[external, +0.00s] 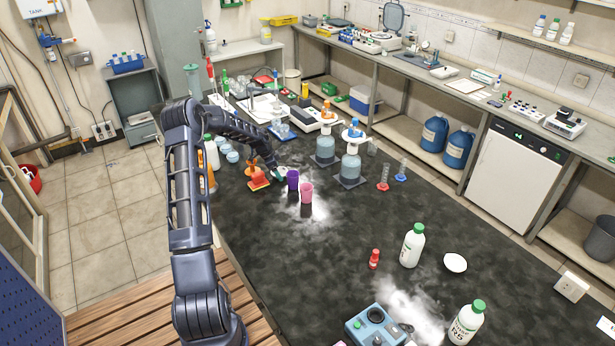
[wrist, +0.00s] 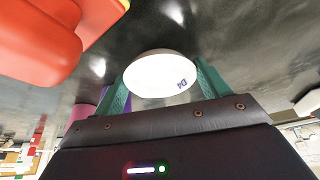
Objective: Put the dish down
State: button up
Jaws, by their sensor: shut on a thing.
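A round white dish (wrist: 160,75) marked "D4" sits between the two green fingertips of my gripper (external: 279,172) in the wrist view. My gripper is shut on the dish. Dark bench top (external: 310,265) shows beyond the dish; I cannot tell whether the dish touches it. In the external view my gripper is low over the left part of the bench, just left of the purple cup, and the dish is too small to make out clearly. Another white dish (external: 455,263) lies on the bench at the right front.
A purple cup (external: 292,180) and a pink cup (external: 306,193) stand right of my gripper. An orange-red item (external: 257,178) is close on its left and looms in the wrist view (wrist: 40,40). Blue-filled bottles (external: 350,165) stand farther right. The middle of the bench is clear.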

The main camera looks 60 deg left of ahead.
jog(key=shift+f, duration=0.1)
jog(key=o, duration=1.1)
jog(key=v, duration=1.2)
